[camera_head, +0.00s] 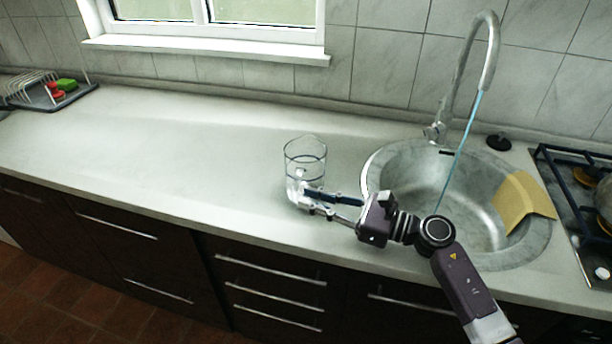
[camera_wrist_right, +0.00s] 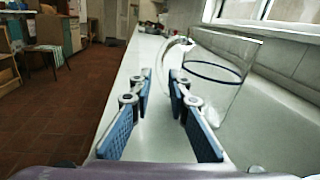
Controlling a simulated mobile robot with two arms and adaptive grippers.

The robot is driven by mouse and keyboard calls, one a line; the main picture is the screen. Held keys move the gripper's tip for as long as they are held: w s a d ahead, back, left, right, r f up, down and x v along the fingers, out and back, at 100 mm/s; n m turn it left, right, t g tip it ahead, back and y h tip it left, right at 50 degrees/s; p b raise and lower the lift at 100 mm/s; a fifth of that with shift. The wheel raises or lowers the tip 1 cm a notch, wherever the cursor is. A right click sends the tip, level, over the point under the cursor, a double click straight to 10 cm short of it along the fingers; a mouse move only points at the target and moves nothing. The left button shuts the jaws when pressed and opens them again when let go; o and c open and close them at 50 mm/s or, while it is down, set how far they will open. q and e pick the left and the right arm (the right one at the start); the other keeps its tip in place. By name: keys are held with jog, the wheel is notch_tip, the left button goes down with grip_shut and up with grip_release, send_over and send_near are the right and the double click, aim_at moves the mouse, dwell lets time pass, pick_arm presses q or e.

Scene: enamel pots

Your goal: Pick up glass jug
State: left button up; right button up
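The clear glass jug (camera_head: 306,158) stands upright on the pale counter, left of the sink, with a dark ring around it. In the right wrist view the jug (camera_wrist_right: 232,80) is right of centre. Its curved handle (camera_wrist_right: 170,52) shows in line with the gap between my fingers. My right gripper (camera_head: 306,200) is at the jug's near side, low by the counter. In the right wrist view the two blue-padded fingers (camera_wrist_right: 161,90) stand apart with a clear gap. I cannot tell whether either finger touches the handle. My left gripper is not in view.
A round metal sink (camera_head: 405,178) with a tall faucet (camera_head: 490,50) and a yellow cloth (camera_head: 522,200) lies right of the jug. A gas hob (camera_head: 575,190) is at far right. A dish rack (camera_head: 40,92) stands at far left. The counter between is clear.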

aim_at(297, 193)
jog(key=shift+w+a+r+p, duration=0.2)
jog(key=shift+w+a+p, duration=0.1)
jog(key=shift+a, duration=0.3)
jog(key=shift+w+a+r+p, duration=0.2)
jog(key=shift+a+p, duration=0.1)
jog(key=shift+a, duration=0.25)
jog(key=shift+x, duration=0.75)
jog(key=shift+f, duration=0.15)
grip_shut()
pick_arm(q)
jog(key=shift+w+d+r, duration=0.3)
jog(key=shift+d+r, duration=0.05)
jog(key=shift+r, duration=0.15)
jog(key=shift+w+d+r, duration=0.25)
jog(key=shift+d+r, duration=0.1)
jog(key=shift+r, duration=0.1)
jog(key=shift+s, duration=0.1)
